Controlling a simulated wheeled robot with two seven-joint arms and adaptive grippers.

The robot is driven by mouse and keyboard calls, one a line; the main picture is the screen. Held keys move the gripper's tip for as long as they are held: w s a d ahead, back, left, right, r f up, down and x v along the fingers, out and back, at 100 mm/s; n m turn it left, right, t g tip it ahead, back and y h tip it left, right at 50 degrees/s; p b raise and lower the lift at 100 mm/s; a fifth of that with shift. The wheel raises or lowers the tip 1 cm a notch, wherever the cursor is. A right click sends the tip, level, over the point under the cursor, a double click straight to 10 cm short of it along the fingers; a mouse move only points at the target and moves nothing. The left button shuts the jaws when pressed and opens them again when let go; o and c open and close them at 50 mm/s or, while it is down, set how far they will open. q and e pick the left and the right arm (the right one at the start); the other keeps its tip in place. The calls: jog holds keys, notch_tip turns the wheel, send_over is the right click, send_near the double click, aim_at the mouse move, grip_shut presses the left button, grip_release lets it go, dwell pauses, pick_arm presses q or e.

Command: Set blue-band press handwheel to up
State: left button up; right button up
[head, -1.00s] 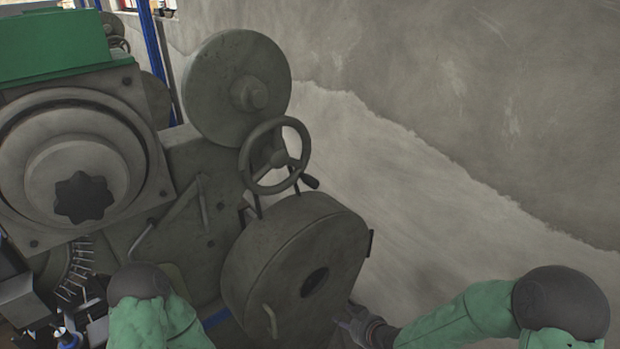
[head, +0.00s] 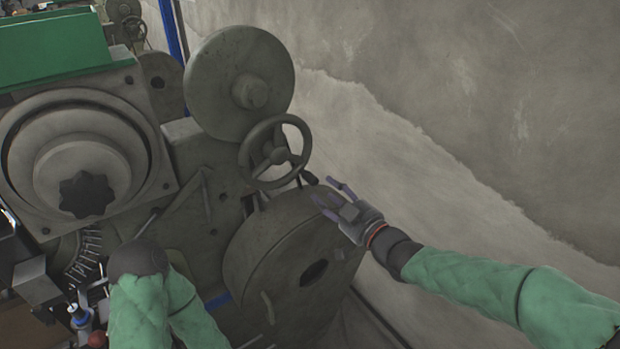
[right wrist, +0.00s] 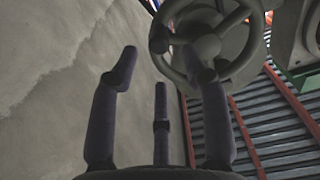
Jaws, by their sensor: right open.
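The handwheel (head: 279,156) is a dark grey spoked wheel on the press, above a rounded housing. Its small dark handle knob (head: 309,177) sits at the lower right of the rim. My right gripper (head: 333,194) is open and empty, just right of and below the knob, with its fingers pointing towards the wheel. The right wrist view shows the handwheel (right wrist: 208,46) beyond the spread fingers (right wrist: 160,70), with the knob (right wrist: 159,40) at the rim's left. I see no contact. My left gripper is out of view; only my left arm shows.
The rounded housing (head: 290,250) lies below the wheel, and a large disc (head: 240,85) stands above it. A lever (head: 206,197) is to the wheel's left. A plastered wall (head: 450,90) runs along the right, with free room before it.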

aim_at(316, 183)
jog(key=x, duration=0.8)
jog(key=shift+f+b, duration=0.1)
jog(key=shift+b, duration=0.2)
grip_shut()
